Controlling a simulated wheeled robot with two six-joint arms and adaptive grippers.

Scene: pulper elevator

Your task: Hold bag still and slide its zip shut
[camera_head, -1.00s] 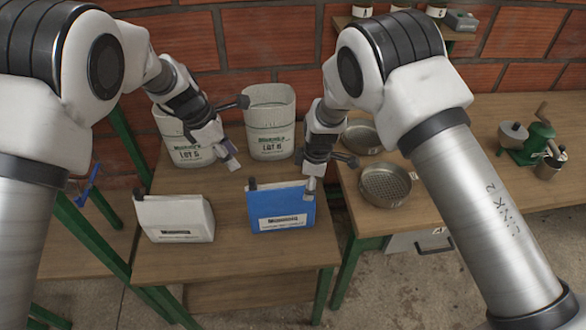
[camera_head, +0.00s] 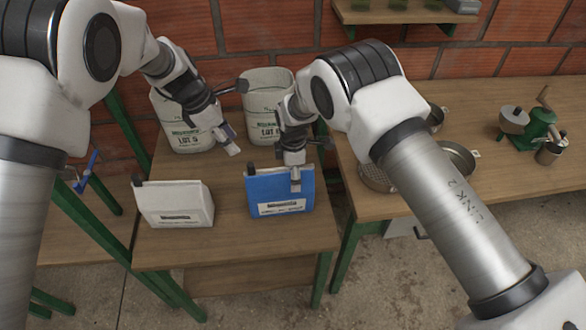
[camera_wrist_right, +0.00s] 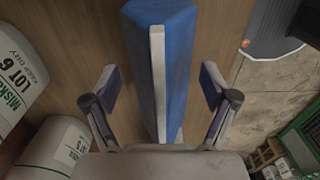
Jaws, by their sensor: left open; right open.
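A blue bag (camera_head: 280,190) with a white label stands upright on the wooden table, with a small dark piece (camera_head: 250,171) at its upper left corner. A pale strip (camera_wrist_right: 157,80) runs along its top edge in the right wrist view. My right gripper (camera_head: 295,184) is at the right part of the bag's top. In the right wrist view its two fingers (camera_wrist_right: 161,88) are apart, one on each side of the bag, with gaps between. My left gripper (camera_head: 230,146) is open and empty, above and left of the blue bag. A white bag (camera_head: 174,202) stands to its left.
Two white sacks stand behind, marked LOT 5 (camera_head: 178,120) and LOT 6 (camera_head: 265,100). Metal sieves (camera_head: 458,158) and a green grinder (camera_head: 540,130) are on the right table (camera_head: 500,180). The table front (camera_head: 235,243) is clear.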

